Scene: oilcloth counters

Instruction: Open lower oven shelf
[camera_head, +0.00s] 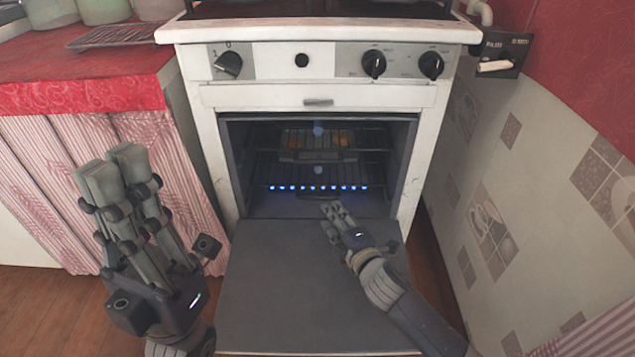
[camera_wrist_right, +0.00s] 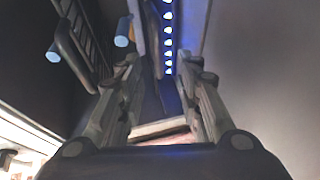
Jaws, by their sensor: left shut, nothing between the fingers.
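The white oven (camera_head: 318,95) stands with its door (camera_head: 290,270) folded down flat toward me. Inside, a lower wire shelf (camera_head: 262,186) lies level with a row of blue lights, below an upper shelf that bears a small tray (camera_head: 318,152). Both shelves appear to be inside the cavity. My right gripper (camera_head: 333,209) is over the inner end of the door, at the mouth of the oven, below the lower shelf. In the right wrist view its fingers (camera_wrist_right: 160,85) stand apart, with no object visible between them. My left gripper (camera_head: 112,165) is shut and empty, left of the door.
A red-covered counter (camera_head: 80,75) with a striped curtain (camera_head: 175,160) stands left of the oven. A tiled wall (camera_head: 530,200) is close on the right. The open door fills the floor space in front of the oven.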

